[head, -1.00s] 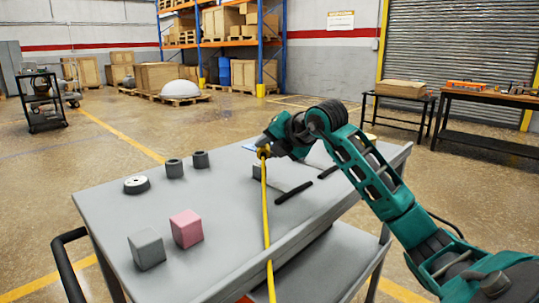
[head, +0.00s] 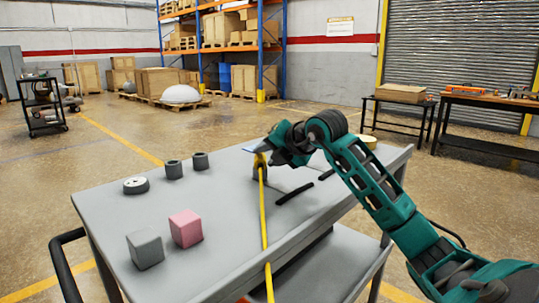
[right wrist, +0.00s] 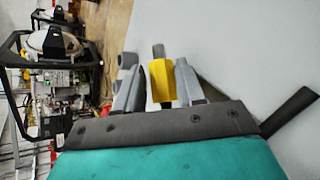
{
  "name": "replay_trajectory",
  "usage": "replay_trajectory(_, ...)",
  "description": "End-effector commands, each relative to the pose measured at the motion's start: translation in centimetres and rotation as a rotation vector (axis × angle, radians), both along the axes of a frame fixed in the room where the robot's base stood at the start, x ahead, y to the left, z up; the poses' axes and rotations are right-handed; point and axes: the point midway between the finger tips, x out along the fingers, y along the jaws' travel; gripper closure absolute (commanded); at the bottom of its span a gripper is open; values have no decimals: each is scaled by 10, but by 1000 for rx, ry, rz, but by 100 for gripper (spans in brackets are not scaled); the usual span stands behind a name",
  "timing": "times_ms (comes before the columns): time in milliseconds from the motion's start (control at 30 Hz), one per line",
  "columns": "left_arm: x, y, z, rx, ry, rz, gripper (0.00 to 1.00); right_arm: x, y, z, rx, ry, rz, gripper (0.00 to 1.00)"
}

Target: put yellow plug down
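The yellow plug (right wrist: 161,82) sits between the two fingers of my right gripper in the right wrist view, with the fingers close against its sides. In the head view my right gripper (head: 264,155) is low over the far part of the grey table (head: 215,225). The yellow cable (head: 263,215) runs from it across the tabletop and over the front edge. The plug's lower end is hard to see, so I cannot tell whether it touches the table. My left gripper is not in view.
A pink cube (head: 186,228) and a grey cube (head: 145,248) stand at the front left. Two dark cylinders (head: 174,169) (head: 200,160) and a round disc (head: 136,185) lie behind them. Black bars (head: 295,193) lie right of the cable. The table's middle is clear.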

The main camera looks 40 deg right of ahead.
Motion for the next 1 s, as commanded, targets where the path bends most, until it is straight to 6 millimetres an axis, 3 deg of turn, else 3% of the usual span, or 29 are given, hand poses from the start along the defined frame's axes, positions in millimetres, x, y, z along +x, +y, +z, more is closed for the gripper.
replay_trajectory(100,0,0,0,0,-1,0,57,0,0,-8,2,21,-2,44)
replay_trajectory(433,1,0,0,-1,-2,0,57,0,0,-11,2,30,-1,44)
replay_trajectory(667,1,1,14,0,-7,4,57,0,0,6,3,30,-2,44)
replay_trajectory(1000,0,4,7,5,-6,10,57,-67,4,45,-1,18,-2,44)
